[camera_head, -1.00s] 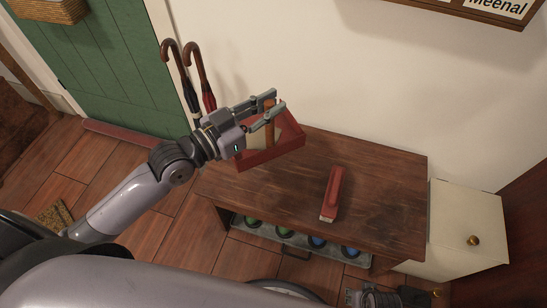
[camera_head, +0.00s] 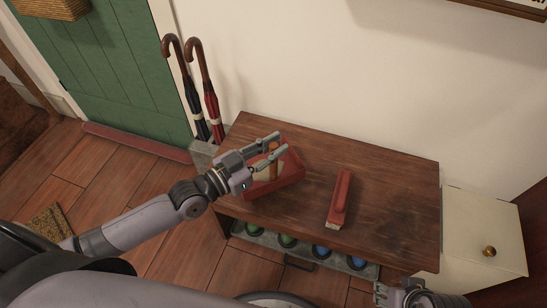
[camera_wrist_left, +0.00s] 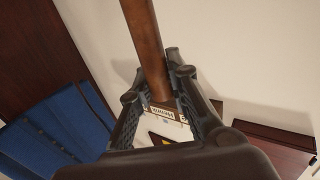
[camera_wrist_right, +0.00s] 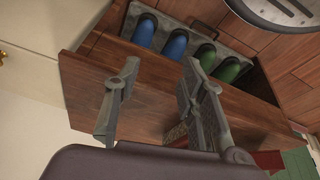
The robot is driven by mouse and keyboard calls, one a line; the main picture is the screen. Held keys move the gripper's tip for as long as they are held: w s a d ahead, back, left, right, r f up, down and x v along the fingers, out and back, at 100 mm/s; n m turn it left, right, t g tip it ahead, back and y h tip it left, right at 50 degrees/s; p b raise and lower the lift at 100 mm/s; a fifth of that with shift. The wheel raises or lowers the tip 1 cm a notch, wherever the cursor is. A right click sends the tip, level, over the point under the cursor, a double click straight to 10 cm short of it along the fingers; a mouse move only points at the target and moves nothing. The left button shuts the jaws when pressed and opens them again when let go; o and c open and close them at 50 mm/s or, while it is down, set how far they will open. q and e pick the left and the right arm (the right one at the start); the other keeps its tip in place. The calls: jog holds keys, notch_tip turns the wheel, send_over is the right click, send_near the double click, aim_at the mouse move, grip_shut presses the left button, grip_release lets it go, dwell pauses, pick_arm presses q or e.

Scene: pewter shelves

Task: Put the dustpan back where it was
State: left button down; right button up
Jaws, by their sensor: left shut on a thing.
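The dustpan (camera_head: 287,182) is a red tray with a wooden handle, over the left end of the dark wooden bench (camera_head: 385,215) in the head view. My left gripper (camera_head: 276,147) is shut on its handle. The brown handle (camera_wrist_left: 146,45) also shows between the fingers in the left wrist view. I cannot tell whether the pan touches the bench top. A red brush (camera_head: 341,195) lies on the bench to the right of the dustpan. My right gripper (camera_wrist_right: 160,75) is open and empty, low by the front right of the bench.
Two umbrellas (camera_head: 205,90) stand in a grey holder (camera_head: 204,155) just left of the bench. A cream cabinet (camera_head: 485,230) stands at its right. Blue and green shoes (camera_wrist_right: 175,43) sit on the shelf under the bench. The right bench top is bare.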

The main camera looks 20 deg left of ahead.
pick_arm(q)
notch_tip(320, 180, down, 4)
jog(key=shift+r+b, duration=0.2)
jog(key=shift+b, duration=0.5)
pick_arm(e)
jog(key=shift+s, duration=0.15)
jog(key=shift+f, duration=0.1)
pick_arm(q)
jog(key=shift+f, duration=0.25)
jog(key=c, duration=1.5)
grip_release()
